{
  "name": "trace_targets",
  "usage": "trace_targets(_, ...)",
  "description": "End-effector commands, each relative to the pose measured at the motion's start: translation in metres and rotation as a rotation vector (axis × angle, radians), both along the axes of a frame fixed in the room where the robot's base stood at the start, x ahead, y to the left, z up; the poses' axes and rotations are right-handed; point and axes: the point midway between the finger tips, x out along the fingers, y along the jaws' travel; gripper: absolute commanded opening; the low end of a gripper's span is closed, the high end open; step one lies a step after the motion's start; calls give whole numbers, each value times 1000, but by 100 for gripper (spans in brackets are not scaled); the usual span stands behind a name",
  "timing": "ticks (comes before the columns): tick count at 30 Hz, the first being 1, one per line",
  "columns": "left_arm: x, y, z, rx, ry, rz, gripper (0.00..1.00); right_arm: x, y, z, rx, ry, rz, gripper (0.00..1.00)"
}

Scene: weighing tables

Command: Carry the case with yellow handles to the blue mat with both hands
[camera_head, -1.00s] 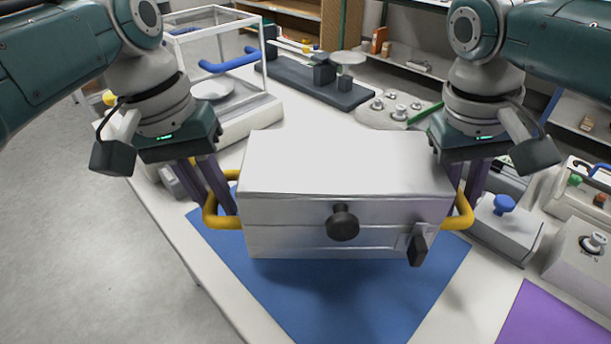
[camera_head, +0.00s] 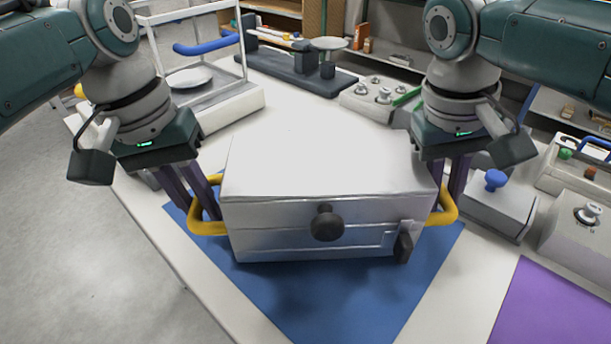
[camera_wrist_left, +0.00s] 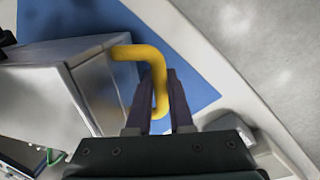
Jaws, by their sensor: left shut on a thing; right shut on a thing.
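The metal case (camera_head: 318,165) with yellow handles is between my two grippers in the head view, over the blue mat (camera_head: 330,305). It looks roughly level; whether its underside touches the mat I cannot tell. My left gripper (camera_head: 205,208) is shut on the left yellow handle (camera_head: 212,228), which also shows in the left wrist view (camera_wrist_left: 150,62) between the fingers. My right gripper (camera_head: 447,205) is shut on the right yellow handle (camera_head: 446,214). A black knob (camera_head: 327,224) and a dark latch (camera_head: 403,248) are on the case's front.
A purple mat (camera_head: 550,310) lies at the lower right. A grey box with a blue knob (camera_head: 495,181) stands right of the blue mat. A framed balance (camera_head: 205,95) stands at the back left, and a dark stand (camera_head: 290,72) behind the case.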

Motion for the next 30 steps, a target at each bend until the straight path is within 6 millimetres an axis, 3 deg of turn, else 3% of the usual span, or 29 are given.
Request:
trace_targets(4, 1, 0, -14, 0, -2, 0, 0, 1, -1, -14, -1, -2, -1, 0)
trace_targets(5, 0, 1, -14, 1, 0, 0, 21, 0, -1, -14, -1, 0, -1, 21)
trace_targets(13, 0, 0, -11, 1, 0, 0, 50, 0, 0, -11, -1, 0, 0, 50)
trace_targets(23, 0, 0, -9, 0, 0, 0, 50, 0, 1, -11, 1, 0, 1, 50)
trace_targets(30, 1, 5, 16, 0, -5, 1, 50, 0, 1, -11, 2, 0, 1, 50)
